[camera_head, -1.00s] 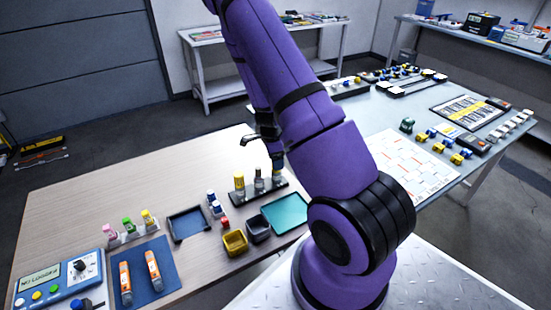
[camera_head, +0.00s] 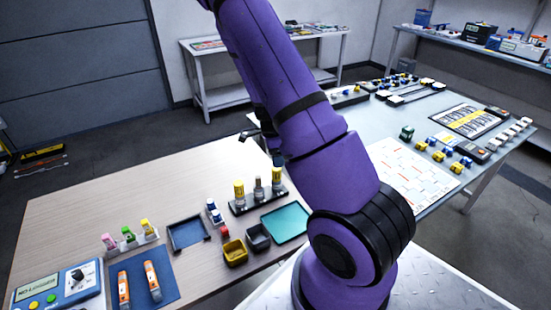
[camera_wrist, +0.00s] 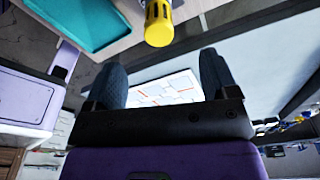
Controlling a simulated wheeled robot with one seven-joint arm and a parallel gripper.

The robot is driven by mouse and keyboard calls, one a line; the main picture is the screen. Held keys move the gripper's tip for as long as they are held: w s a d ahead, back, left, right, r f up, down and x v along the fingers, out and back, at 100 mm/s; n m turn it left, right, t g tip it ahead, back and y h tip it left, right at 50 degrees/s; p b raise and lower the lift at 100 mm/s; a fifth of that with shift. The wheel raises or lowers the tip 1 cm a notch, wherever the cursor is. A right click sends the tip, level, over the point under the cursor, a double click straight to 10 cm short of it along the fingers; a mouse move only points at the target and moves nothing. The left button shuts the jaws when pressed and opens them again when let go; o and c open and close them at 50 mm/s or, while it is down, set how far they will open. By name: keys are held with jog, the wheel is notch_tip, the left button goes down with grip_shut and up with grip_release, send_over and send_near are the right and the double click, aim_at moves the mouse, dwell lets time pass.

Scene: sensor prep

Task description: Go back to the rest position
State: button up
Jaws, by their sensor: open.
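My gripper (camera_wrist: 162,78) shows in the wrist view with its two dark fingers apart and nothing between them. In the head view my purple arm hides most of it; a dark part shows left of the arm, above the wooden table (camera_head: 90,205). A black rack (camera_head: 240,209) on that table holds a yellow vial (camera_head: 239,190), a grey-capped vial (camera_head: 259,188) and a third vial partly behind the arm. In the wrist view a yellow-capped thing (camera_wrist: 158,24) and the teal tray (camera_wrist: 85,25) lie beyond the fingers, apart from them.
A blue tray (camera_head: 187,235), yellow bin (camera_head: 235,251) and dark bin (camera_head: 258,237) stand near the rack. A blue mat (camera_head: 137,290) with two orange-and-white tubes lies front left. The grey-blue table (camera_head: 395,122) on the right holds several parts. The wooden table's left back is bare.

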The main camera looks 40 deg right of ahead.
jog(key=shift+r, duration=0.35)
jog(key=shift+a, duration=0.1)
dwell(0.3)
jog(key=s+a+r+n+t+y, duration=0.1)
jog(key=a+r+n+t, duration=0.1)
jog(key=a+r+n, duration=0.75)
jog(key=s+a+r+n+t+y, duration=0.15)
jog(key=a+r, duration=0.45)
jog(key=r, duration=0.8)
jog(key=s+a+r+n, duration=0.2)
jog(key=s+r+n, duration=0.2)
jog(key=s, duration=0.2)
jog(key=s+a+r+n+t+h, duration=0.1)
jog(key=s+a+r+n, duration=0.2)
jog(key=s+r+n, duration=0.2)
jog(key=s+a+r+n+t, duration=0.1)
jog(key=s+a+r+n, duration=0.2)
jog(key=s, duration=0.5)
notch_tip(320, 180, up, 2)
jog(key=shift+s+a+r+n, duration=0.25)
jog(key=shift+s+n, duration=0.05)
jog(key=shift+n, duration=0.4)
jog(key=shift+t, duration=0.25)
